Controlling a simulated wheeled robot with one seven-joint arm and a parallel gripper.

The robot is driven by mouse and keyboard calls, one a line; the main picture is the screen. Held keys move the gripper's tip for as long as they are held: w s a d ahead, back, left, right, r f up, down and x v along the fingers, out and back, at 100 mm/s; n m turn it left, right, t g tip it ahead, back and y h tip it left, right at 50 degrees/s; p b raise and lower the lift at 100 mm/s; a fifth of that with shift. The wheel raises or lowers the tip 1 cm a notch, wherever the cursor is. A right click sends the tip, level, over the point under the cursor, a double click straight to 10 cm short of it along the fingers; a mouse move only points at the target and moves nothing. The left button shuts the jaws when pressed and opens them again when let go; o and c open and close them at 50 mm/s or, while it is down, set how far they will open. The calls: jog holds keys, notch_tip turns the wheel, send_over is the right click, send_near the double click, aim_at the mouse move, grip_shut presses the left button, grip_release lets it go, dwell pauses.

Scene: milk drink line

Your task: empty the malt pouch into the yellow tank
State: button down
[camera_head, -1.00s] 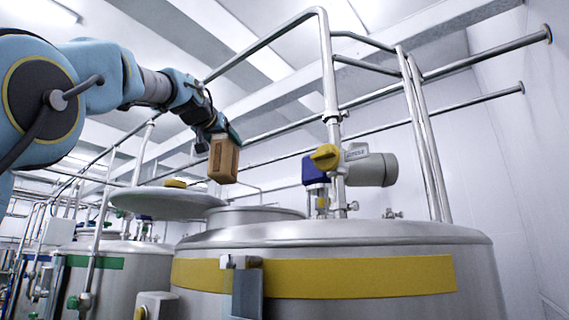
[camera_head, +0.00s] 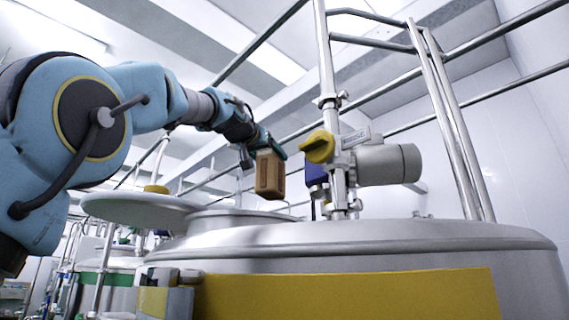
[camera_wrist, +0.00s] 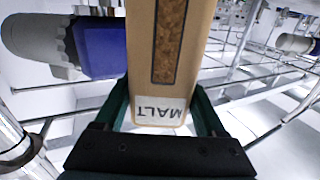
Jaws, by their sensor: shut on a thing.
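The malt pouch (camera_head: 270,176) is a tan block-shaped pack with a dark window strip. Its label reads MALT upside down in the wrist view (camera_wrist: 168,75). My gripper (camera_head: 268,152) is shut on the pouch, and its dark green fingers (camera_wrist: 165,112) press on both sides of it. The pouch hangs about upright, above the tank top near the open hatch (camera_head: 243,213). The yellow tank (camera_head: 400,238) is a steel vessel with a wide yellow band (camera_head: 350,296). Its round lid (camera_head: 140,208) stands swung to the left. The inside of the hatch is hidden.
A motor unit (camera_head: 388,165) with a yellow knob (camera_head: 319,147) and a blue part stands on a pipe right of the pouch. A steel railing (camera_head: 452,120) rises behind it. A green-banded tank (camera_head: 110,279) is at the left.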

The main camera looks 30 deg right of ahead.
aim_at(270, 197)
notch_tip(270, 197, down, 2)
jog(key=n, duration=0.6)
jog(key=n+p, duration=0.1)
jog(key=n, duration=0.4)
jog(key=shift+s+d+f+n, duration=0.1)
jog(key=shift+d+f+n, duration=0.05)
jog(key=shift+n, duration=0.25)
jog(key=f+n, duration=0.1)
jog(key=n, duration=0.2)
jog(key=shift+f, duration=0.2)
jog(key=n, duration=0.2)
jog(key=f+n+p, duration=0.1)
jog(key=shift+f+n, duration=0.25)
jog(key=shift+n, duration=0.15)
jog(key=n, duration=0.2)
jog(key=f+n+p, duration=0.1)
jog(key=shift+n+p, duration=0.3)
jog(key=shift+n, duration=0.1)
jog(key=shift+f+n, duration=0.3)
jog(key=shift+n, duration=0.4)
jog(key=shift+f+n, duration=0.25)
jog(key=shift+n, duration=0.45)
